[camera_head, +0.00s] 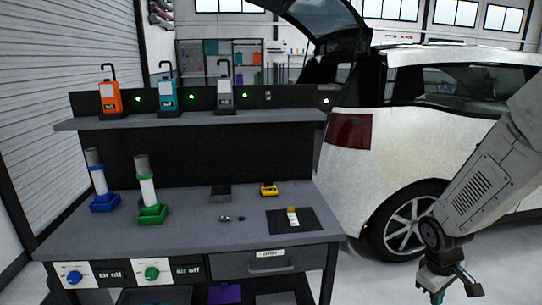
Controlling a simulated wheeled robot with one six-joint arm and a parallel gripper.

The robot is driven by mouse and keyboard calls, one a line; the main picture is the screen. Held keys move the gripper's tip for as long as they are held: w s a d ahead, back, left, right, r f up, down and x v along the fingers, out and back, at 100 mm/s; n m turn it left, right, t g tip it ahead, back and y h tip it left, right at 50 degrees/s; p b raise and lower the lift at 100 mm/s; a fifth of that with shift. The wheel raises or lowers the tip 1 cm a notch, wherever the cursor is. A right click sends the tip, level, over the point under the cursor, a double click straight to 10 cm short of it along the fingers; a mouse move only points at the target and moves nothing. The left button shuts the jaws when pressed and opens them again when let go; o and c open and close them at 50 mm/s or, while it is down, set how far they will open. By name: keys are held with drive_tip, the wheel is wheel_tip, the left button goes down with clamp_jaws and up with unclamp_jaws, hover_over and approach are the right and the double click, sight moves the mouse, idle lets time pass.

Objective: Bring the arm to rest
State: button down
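My arm (482,185) comes in from the right edge and slopes down to the left. My gripper (455,292) hangs at its lower end, to the right of the workbench (200,222) and in front of the white car's rear wheel. Its two fingers look spread apart, with nothing visible between them. It is clear of the bench and appears over the floor.
The white car (420,130) stands behind my arm with its tailgate raised. On the bench are blue (100,187) and green (148,193) stands with cylinders, a yellow device (268,189) and a dark mat (300,228). Orange, teal and grey tools stand on the shelf (190,118).

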drive_tip(key=s+a+r+m+y, duration=0.1)
drive_tip(key=s+a+r+m, duration=0.1)
drive_tip(key=s+a+r, duration=0.4)
drive_tip(key=s+a+r+m+t+y, duration=0.1)
drive_tip(key=s+a+r+m, duration=0.2)
drive_tip(key=s+a+r, duration=0.4)
drive_tip(key=s+r, duration=0.6)
drive_tip(key=r, duration=0.3)
drive_tip(key=shift+s+a, duration=0.2)
drive_tip(key=shift+s, duration=0.05)
